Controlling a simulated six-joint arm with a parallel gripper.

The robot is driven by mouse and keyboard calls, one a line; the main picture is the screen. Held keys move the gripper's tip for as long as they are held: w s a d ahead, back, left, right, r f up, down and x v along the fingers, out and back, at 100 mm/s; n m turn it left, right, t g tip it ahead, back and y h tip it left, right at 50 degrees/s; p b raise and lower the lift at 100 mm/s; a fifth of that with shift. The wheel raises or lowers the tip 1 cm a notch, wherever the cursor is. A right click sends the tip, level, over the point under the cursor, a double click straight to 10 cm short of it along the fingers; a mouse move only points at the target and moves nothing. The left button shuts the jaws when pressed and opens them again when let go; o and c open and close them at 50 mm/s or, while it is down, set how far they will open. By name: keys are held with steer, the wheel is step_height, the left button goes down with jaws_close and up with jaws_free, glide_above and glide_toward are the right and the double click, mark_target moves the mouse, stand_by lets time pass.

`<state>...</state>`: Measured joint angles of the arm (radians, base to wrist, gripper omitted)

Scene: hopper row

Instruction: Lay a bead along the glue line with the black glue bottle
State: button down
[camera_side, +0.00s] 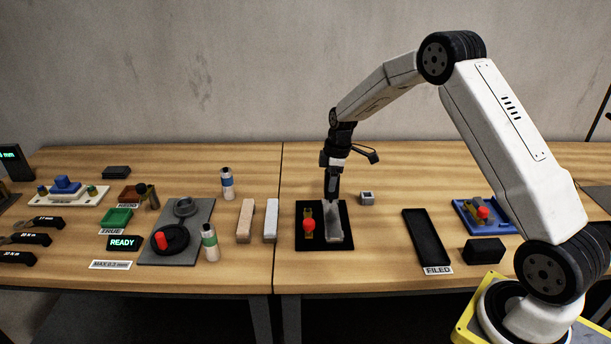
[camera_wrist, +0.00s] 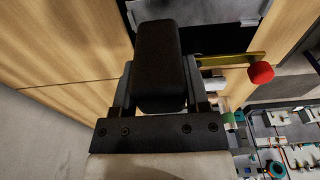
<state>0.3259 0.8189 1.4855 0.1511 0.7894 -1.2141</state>
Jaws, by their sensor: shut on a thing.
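My gripper (camera_side: 332,188) points down over the black fixture plate (camera_side: 302,243). In the wrist view its fingers (camera_wrist: 160,80) are shut on a black, rounded, blocky object (camera_wrist: 160,45). It could be the black glue bottle; its tip is hidden in that view. The plate carries a pale grey channel-like part (camera_side: 334,224), just below the gripper. A brass clamp with a red knob (camera_side: 308,225) stands left of this part; the red knob also shows in the wrist view (camera_wrist: 261,73). I cannot make out a glue line or any bead. Contact with the part cannot be told.
Two pale bars (camera_side: 245,221) (camera_side: 271,221) lie left of the plate. A small grey box (camera_side: 367,198) stands right of it. Farther right are a black tray (camera_side: 427,238) by a FILED label and a blue fixture (camera_side: 466,218). Labelled bottles (camera_side: 227,184) (camera_side: 210,243) stand left.

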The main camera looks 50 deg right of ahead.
steer(key=shift+f, duration=0.8)
stand_by(0.6)
steer(key=shift+s+a, duration=1.6)
steer(key=shift+s, duration=0.05)
steer(key=shift+s+a, duration=1.6)
steer(key=shift+s+a, duration=0.2)
steer(key=shift+r, duration=0.1)
